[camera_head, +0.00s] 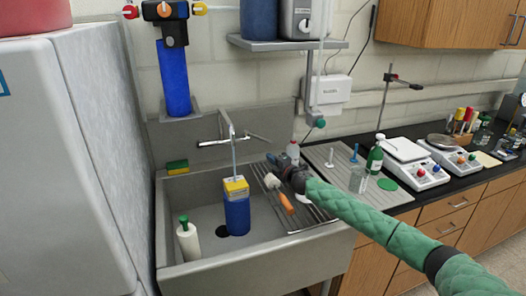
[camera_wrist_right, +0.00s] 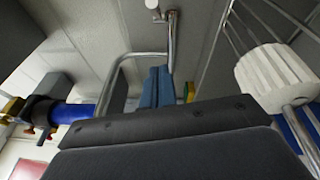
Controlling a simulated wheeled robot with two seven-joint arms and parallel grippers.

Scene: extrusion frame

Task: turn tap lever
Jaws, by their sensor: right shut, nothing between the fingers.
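The chrome tap (camera_head: 213,142) is mounted on the back wall of the grey sink, with its spout rising and hanging forward over the basin. A thin lever-like bar (camera_head: 257,137) sticks out to the right of the tap. My right gripper (camera_head: 272,159) is over the right side of the sink, in front of and below the bar, and looks apart from it. In the right wrist view its two blue-grey fingers (camera_wrist_right: 155,88) are together and empty, with a chrome pipe (camera_wrist_right: 122,72) beside them. My left gripper is not in view.
A blue container with a yellow top (camera_head: 237,213) and a white bottle with a green cap (camera_head: 188,238) stand in the sink. A wire rack (camera_head: 318,214) with brushes is under my right arm. A blue filter (camera_head: 175,82) hangs at the upper left.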

